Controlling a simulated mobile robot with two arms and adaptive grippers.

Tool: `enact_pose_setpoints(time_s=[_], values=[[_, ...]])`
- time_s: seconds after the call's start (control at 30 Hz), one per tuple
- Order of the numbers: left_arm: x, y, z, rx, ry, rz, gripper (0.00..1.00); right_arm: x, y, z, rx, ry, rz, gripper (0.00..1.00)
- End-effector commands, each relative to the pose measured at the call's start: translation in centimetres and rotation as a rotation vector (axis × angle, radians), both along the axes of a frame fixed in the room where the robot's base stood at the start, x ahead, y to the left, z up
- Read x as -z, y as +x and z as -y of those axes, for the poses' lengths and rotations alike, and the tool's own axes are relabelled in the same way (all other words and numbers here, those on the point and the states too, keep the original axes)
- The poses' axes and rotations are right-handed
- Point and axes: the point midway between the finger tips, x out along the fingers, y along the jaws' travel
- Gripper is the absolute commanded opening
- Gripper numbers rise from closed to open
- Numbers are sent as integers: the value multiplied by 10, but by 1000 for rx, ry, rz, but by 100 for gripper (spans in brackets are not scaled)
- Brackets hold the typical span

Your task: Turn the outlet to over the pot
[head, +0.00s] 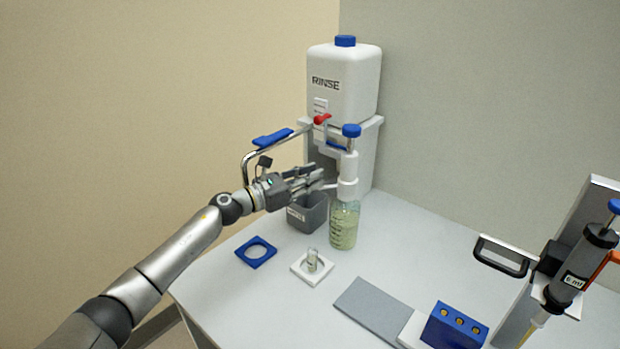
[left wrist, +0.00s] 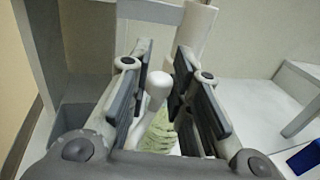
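A bottle (head: 344,228) of pale green liquid carries a white dispenser head (head: 348,170) with a blue top. Its white outlet (head: 330,186) points left, toward the dark grey bin. A small glass pot (head: 312,261) stands upright in a white square holder (head: 322,276) in front of the bottle, apart from the outlet. My left gripper (head: 322,180) is at the outlet, beside the dispenser head. In the left wrist view its fingers (left wrist: 160,82) are apart, with the rounded white outlet end (left wrist: 158,88) between them; I see no clear contact. My right gripper is not in view.
A white RINSE tank (head: 343,85) with a red tap and a chrome pipe (head: 251,155) stands behind. The grey bin (head: 305,214) sits under my left gripper. A blue ring holder (head: 256,251), grey mat (head: 373,304), blue block (head: 454,326) and syringe stand (head: 560,280) are nearby.

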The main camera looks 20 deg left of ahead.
Motion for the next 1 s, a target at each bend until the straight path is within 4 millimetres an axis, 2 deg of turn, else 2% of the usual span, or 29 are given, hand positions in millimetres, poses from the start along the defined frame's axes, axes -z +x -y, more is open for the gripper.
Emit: enact_pose_setpoints(time_s=[0.03,0.13,0.53,0.67,1.0], values=[[1,0,0,1,0,-1,29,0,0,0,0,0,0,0],[0,0,0,0,0,0,40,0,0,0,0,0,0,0],[0,-5,-4,-2,0,1,40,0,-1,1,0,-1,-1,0],[1,-19,-12,-1,1,-1,40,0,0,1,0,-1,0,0],[2,-69,-43,-1,1,-3,40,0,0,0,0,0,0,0]])
